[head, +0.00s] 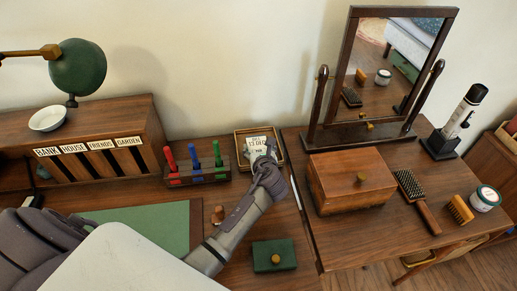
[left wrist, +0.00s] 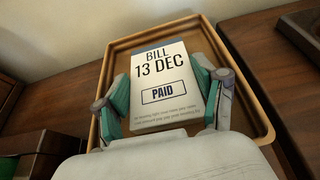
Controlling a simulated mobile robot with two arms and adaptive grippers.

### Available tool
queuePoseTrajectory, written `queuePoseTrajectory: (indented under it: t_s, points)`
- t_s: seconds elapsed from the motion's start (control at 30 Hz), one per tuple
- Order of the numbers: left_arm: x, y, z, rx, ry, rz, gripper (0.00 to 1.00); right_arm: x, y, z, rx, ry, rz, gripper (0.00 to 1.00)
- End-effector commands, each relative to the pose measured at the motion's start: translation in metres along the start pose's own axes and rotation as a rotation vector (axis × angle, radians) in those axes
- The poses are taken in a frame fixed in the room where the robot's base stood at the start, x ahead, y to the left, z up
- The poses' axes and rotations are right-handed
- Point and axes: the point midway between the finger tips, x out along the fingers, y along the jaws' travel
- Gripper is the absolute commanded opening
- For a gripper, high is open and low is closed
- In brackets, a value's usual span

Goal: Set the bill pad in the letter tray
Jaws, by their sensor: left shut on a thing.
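The bill pad (head: 257,145) is a white block printed "BILL 13 DEC" and "PAID"; it also shows in the left wrist view (left wrist: 165,70). The letter tray (head: 239,150) is a shallow wooden tray at the back of the desk, and its rim surrounds the pad in the left wrist view (left wrist: 257,100). My left gripper (head: 268,160) is shut on the pad, with one teal-padded finger on each side. The pad is within the tray's outline; I cannot tell whether it touches the tray floor. My right gripper is not in view.
A pen rack (head: 197,172) with red, blue and green pens stands just left of the tray. A wooden box (head: 350,182) and a mirror stand (head: 362,132) are to the right. A green knobbed block (head: 274,257) lies nearer the front. A labelled letter sorter (head: 90,130) stands far left.

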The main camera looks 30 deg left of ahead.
Motion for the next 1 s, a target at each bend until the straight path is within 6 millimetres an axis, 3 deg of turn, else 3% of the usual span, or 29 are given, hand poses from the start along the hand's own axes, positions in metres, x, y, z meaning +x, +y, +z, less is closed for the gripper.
queuePoseTrajectory:
  t_s: [0.2,0.23,0.37,0.77,1.0]
  points:
    - [0.001,0.000,-0.002,0.001,0.000,0.000,0.34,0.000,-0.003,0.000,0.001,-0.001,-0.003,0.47]
    - [0.001,0.000,-0.002,0.001,0.000,0.000,0.73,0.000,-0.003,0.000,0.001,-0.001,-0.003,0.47]
    - [0.001,0.000,-0.002,0.001,0.000,0.000,0.95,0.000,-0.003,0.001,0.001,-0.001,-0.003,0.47]
    - [-0.002,0.000,0.001,-0.001,0.000,0.000,0.95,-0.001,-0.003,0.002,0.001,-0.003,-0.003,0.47]
    - [-0.043,0.000,0.001,0.000,0.001,-0.002,0.95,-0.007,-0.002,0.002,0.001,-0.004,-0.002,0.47]
